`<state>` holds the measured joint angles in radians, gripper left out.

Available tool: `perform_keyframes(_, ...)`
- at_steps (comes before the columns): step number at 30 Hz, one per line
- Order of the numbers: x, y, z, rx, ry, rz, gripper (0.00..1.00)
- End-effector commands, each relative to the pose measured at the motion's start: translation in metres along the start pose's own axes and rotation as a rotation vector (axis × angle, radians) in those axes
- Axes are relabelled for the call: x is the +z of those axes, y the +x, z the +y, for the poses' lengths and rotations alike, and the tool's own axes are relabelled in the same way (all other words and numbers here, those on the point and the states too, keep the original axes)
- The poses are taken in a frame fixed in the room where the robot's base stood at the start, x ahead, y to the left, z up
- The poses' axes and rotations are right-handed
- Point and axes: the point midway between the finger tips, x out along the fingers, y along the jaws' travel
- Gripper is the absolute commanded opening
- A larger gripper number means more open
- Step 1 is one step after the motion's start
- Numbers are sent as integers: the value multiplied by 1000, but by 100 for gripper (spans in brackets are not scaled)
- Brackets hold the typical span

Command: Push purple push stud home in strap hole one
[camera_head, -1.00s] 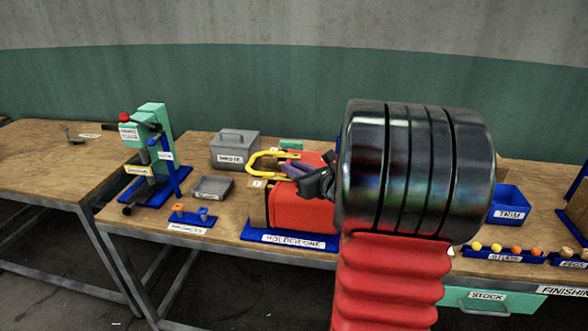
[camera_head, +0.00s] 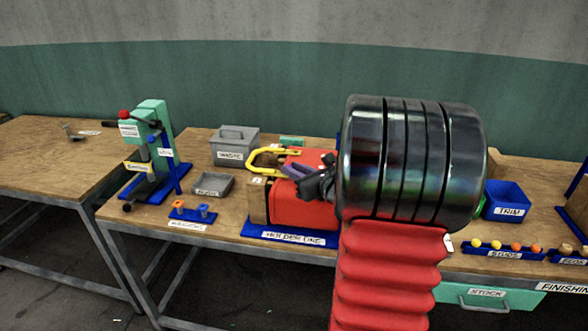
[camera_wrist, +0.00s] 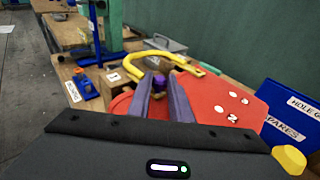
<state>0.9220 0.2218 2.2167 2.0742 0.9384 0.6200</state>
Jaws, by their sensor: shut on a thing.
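My gripper (camera_wrist: 160,84) is shut on the purple push stud (camera_wrist: 159,83), which shows between the fingertips in the wrist view. In the head view my gripper (camera_head: 288,172) is over the left part of the red block (camera_head: 300,213), by the yellow curved strap (camera_head: 254,158). The strap also shows beyond my fingers in the wrist view (camera_wrist: 122,62). The fingers hide the stud in the head view. I cannot make out hole one or whether the stud is in it. The block stands on a blue base labelled HOLDER ONE (camera_head: 290,236).
A green and blue press (camera_head: 155,150) and a small rack with an orange and a blue stud (camera_head: 192,212) stand left. A blue TRIM bin (camera_head: 507,200) stands right.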

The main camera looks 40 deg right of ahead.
Motion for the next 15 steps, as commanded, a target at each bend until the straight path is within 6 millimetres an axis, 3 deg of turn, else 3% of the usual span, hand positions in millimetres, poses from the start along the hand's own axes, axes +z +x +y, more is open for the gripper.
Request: perform_keyframes(15, -9, 2, 0, 0, 1, -1, 0)
